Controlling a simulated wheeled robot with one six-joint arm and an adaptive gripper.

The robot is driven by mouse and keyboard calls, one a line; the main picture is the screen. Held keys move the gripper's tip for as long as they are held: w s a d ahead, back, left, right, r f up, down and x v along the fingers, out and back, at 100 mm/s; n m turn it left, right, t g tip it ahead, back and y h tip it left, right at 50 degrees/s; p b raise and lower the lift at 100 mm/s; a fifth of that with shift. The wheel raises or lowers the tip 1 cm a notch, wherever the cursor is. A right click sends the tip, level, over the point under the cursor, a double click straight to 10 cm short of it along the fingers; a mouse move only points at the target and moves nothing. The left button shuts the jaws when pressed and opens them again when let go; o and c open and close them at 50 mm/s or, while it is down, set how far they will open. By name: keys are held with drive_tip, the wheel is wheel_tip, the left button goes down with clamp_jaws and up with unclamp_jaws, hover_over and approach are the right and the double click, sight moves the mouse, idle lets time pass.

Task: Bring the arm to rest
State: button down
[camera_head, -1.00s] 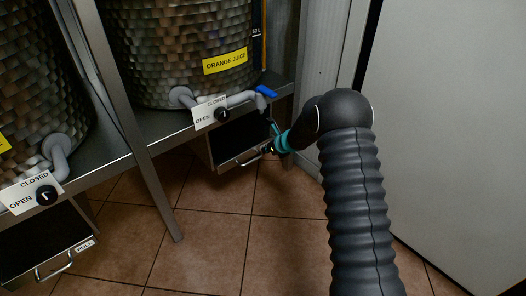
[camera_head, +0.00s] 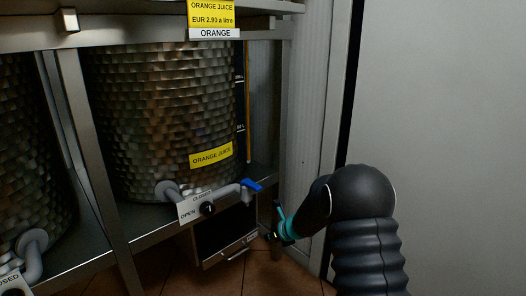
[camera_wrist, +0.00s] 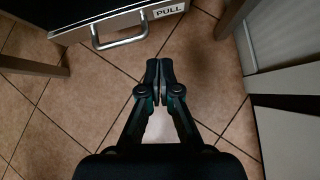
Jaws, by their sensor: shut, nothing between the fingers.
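My gripper (camera_wrist: 159,72) is shut and empty in the wrist view, its fingertips together above the tiled floor. In the head view, my gripper (camera_head: 276,240) shows as a small dark shape with a teal band behind it, partly hidden by my arm. It is low, at the right of a drawer (camera_head: 222,252) under the steel shelf. In the wrist view, the drawer front with its PULL label and metal handle (camera_wrist: 122,41) lies at the upper left, apart from the fingers.
An orange juice tank (camera_head: 165,110) with a blue-levered tap (camera_head: 251,185) stands on the steel shelf. A second tank (camera_head: 30,150) is at the left. A pale wall panel (camera_head: 440,130) stands close on the right. The tiled floor (camera_wrist: 60,120) below the gripper is clear.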

drive_tip(key=d+f+m+h, duration=0.35)
drive_tip(key=d+m, duration=0.35)
drive_tip(key=m, duration=0.4)
drive_tip(key=s+d+r+m+g+h, duration=0.1)
drive_tip(key=s+d+r+m+h, duration=0.4)
drive_tip(key=s+d+r+m, duration=0.7)
drive_tip(key=s+a+r+m+y+p, duration=0.1)
drive_tip(key=s+a+r+m+p, duration=0.1)
drive_tip(key=s+r+m, duration=0.4)
drive_tip(key=s+a+r+m+y+p, duration=0.1)
drive_tip(key=s+r+m, duration=0.5)
drive_tip(key=s, duration=0.9)
drive_tip(key=s+a+r+m+y+p, duration=0.1)
drive_tip(key=s+a+r+m+p, duration=0.1)
drive_tip(key=s+r+m, duration=0.5)
drive_tip(key=shift+s+a+r+p, duration=0.4)
drive_tip(key=shift+s+r, duration=0.45)
drive_tip(key=shift+s, duration=1.45)
